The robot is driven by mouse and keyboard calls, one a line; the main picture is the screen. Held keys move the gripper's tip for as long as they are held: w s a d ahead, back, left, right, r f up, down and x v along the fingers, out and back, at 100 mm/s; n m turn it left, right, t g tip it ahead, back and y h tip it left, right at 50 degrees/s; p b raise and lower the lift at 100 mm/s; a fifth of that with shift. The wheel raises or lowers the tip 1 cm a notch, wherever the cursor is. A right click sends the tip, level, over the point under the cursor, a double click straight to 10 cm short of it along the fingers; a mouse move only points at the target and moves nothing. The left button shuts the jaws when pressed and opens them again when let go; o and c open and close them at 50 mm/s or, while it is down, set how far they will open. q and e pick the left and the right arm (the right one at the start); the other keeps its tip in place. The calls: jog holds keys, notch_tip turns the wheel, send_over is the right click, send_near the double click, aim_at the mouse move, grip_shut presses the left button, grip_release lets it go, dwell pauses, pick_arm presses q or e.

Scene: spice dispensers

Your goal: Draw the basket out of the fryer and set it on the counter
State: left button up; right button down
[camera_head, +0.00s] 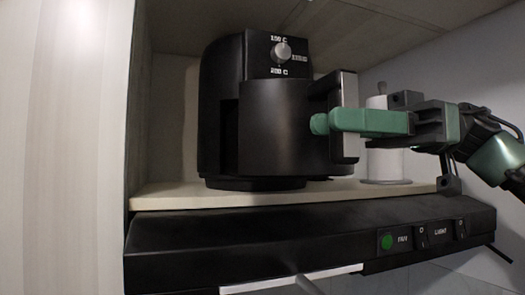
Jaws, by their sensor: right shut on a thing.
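The black air fryer (220,110) stands on a shelf inside a cabinet, with a silver dial on its top front. Its black basket (280,130) stands forward of the body. A dark gap shows at the basket's left side, so it looks at least partly drawn out. The basket's handle (346,88), black with a silver face, points to the right. My right gripper (321,123) reaches in from the right, its green fingers shut on the handle. The far finger is mostly hidden. My left gripper is not in view. I cannot make out the counter.
A white roll on a stand (385,165) is behind my right gripper, close to the handle. The pale shelf (165,198) lies above a black range hood (250,240) with fan and light switches. A pale panel (75,150) borders the left.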

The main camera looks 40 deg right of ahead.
jog(key=shift+s+a+b, duration=0.25)
jog(key=shift+s+b, duration=0.15)
jog(key=shift+s, duration=0.35)
jog(key=shift+s+a+b, duration=0.2)
jog(key=shift+s+b, duration=0.25)
jog(key=shift+s, duration=0.35)
jog(key=shift+s+a+b, duration=0.25)
jog(key=shift+s+b, duration=0.15)
jog(key=shift+s, duration=0.35)
jog(key=shift+s+a+b, duration=0.3)
jog(key=shift+s+b, duration=0.05)
jog(key=shift+s, duration=0.6)
jog(key=shift+s+a+b, duration=0.3)
jog(key=shift+s+b, duration=0.05)
jog(key=shift+s, duration=0.55)
